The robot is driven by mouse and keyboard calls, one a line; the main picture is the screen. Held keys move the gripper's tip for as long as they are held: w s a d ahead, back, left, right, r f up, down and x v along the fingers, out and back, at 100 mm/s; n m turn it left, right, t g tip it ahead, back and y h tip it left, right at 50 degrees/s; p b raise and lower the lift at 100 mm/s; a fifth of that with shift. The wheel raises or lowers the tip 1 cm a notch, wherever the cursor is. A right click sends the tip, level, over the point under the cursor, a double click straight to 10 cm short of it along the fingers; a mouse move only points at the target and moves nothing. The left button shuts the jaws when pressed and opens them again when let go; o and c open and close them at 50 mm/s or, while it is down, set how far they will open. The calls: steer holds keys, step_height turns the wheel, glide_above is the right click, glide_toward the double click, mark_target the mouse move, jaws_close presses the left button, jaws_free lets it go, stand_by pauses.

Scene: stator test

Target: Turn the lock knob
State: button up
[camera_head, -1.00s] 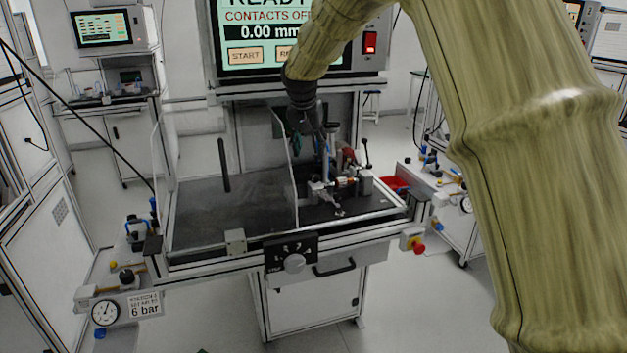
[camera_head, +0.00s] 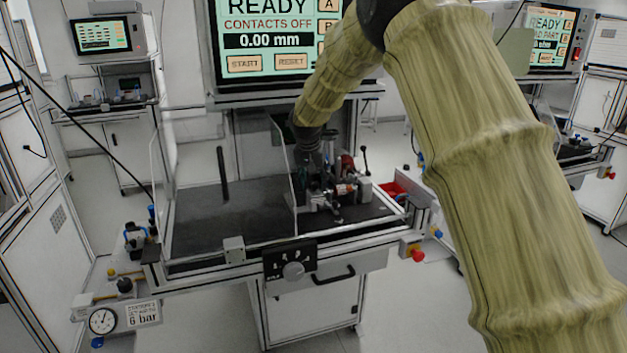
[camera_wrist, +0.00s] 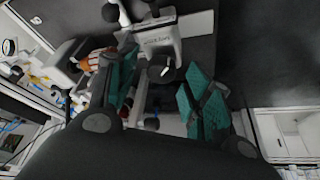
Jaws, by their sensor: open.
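A dark round knob (camera_wrist: 161,70) sits on a pale fixture block (camera_wrist: 158,38) with small lettering in the wrist view; I take it for the lock knob, though the lettering is too small to read surely. My gripper (camera_wrist: 160,90) is open, with a teal-padded finger on either side of the picture. The knob shows between and beyond the fingertips, apparently not touched. In the head view my gripper (camera_head: 316,178) is low over the fixture at the bench's right half, and the knob is hard to make out there.
A clear guard panel (camera_head: 283,180) stands left of the fixture. A black-handled lever (camera_head: 364,160) and a red bin (camera_head: 393,189) are close on the right. The dark plate (camera_head: 205,215) on the left is mostly clear.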

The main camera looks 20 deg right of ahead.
stand_by(0.3)
steer(key=shift+f, duration=0.1)
steer(key=c, duration=1)
steer(key=n+p, duration=0.1)
steer(key=n+y+p, duration=0.1)
steer(key=p, duration=0.1)
steer(key=shift+d+r+n, duration=0.1)
steer(key=shift+r+n, duration=0.15)
steer(key=shift+n, duration=0.15)
steer(key=n+y+p, duration=0.1)
steer(key=n+p, duration=0.1)
steer(key=n+y+p, duration=0.1)
steer(key=n+p, duration=0.1)
steer(key=n, duration=0.1)
steer(key=shift+d+t, duration=0.15)
steer(key=shift+t, duration=0.25)
steer(key=n+y+p, duration=0.1)
steer(key=n, duration=0.1)
steer(key=n+g+y+p, duration=0.1)
steer(key=n+p, duration=0.1)
steer(key=n, duration=0.1)
steer(key=shift+w+d+f+n, duration=0.1)
steer(key=shift+d+f+n, duration=0.05)
steer(key=shift+n, duration=0.15)
steer(key=shift+n+g+y+p, duration=0.5)
steer(key=shift+n, duration=1.4)
